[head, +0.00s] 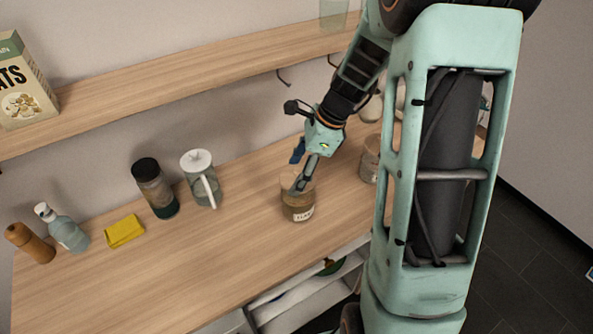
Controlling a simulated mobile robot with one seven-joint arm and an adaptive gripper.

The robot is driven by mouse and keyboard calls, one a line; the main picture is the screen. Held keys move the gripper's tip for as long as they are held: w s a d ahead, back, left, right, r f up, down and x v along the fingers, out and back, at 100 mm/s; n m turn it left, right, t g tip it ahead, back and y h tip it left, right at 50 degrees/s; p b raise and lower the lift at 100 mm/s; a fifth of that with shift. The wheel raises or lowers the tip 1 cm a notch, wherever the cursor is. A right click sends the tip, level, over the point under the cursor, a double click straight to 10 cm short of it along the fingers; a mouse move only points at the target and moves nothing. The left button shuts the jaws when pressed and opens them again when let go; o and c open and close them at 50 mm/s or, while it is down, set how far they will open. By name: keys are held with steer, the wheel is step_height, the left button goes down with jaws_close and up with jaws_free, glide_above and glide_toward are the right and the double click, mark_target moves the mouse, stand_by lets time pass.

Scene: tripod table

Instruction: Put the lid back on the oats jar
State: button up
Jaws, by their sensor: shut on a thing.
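A clear jar with tan-brown contents and a pale label (298,207) stands upright on the wooden counter, right of centre. The label is too small to read surely, so I cannot tell if this is the oats jar. My gripper (302,185) points down at the top of this jar, its fingers overlapping the mouth. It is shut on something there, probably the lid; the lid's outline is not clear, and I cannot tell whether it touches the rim. A second jar (370,160) stands behind to the right, partly hidden by my arm.
A lidded glass pitcher (203,180), a dark-capped jar (155,188), a yellow sponge or cloth (124,231), a blue bottle (62,229) and a brown mill (30,243) stand left. An oats box (24,85) is on the shelf (185,78). The front counter is clear.

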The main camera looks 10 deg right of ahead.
steer(key=o, duration=1.6)
steer(key=shift+r+p, duration=2.95)
steer(key=shift+r, duration=0.6)
steer(key=shift+c, duration=0.4)
jaws_close()
